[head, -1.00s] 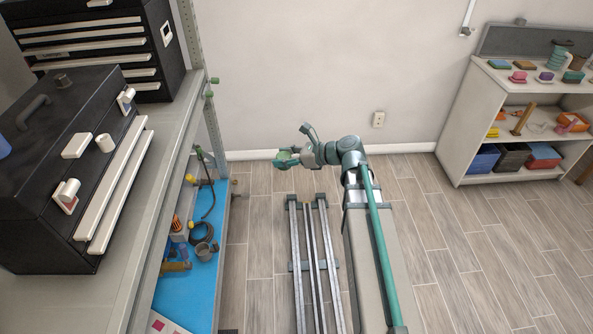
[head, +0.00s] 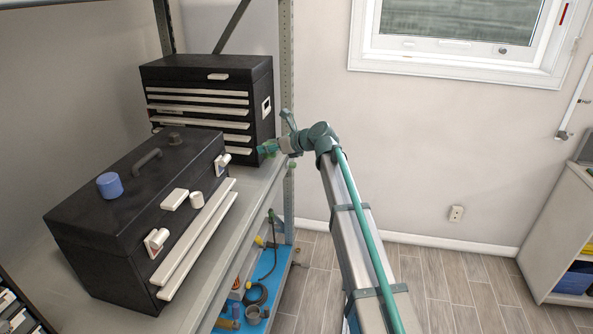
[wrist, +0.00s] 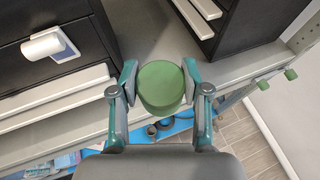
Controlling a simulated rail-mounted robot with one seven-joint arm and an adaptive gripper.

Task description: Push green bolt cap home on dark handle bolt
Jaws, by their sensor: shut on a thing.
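My gripper (wrist: 160,82) is shut on the green bolt cap (wrist: 160,90), a round, flat-topped piece held between both fingertips. The dark handle bolt appears to be the short dark stub (head: 174,139) on the near toolbox's lid, behind the dark handle (head: 146,160). It is out of the wrist view. The cap is well apart from it, to its right.
A blue cap (head: 110,185) sits on the near toolbox (head: 95,235). The far toolbox (head: 205,73) stands behind it. A rack post (head: 286,75) rises close by my gripper. White latches and bars project from the near toolbox. Open floor (head: 445,280) lies to the right.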

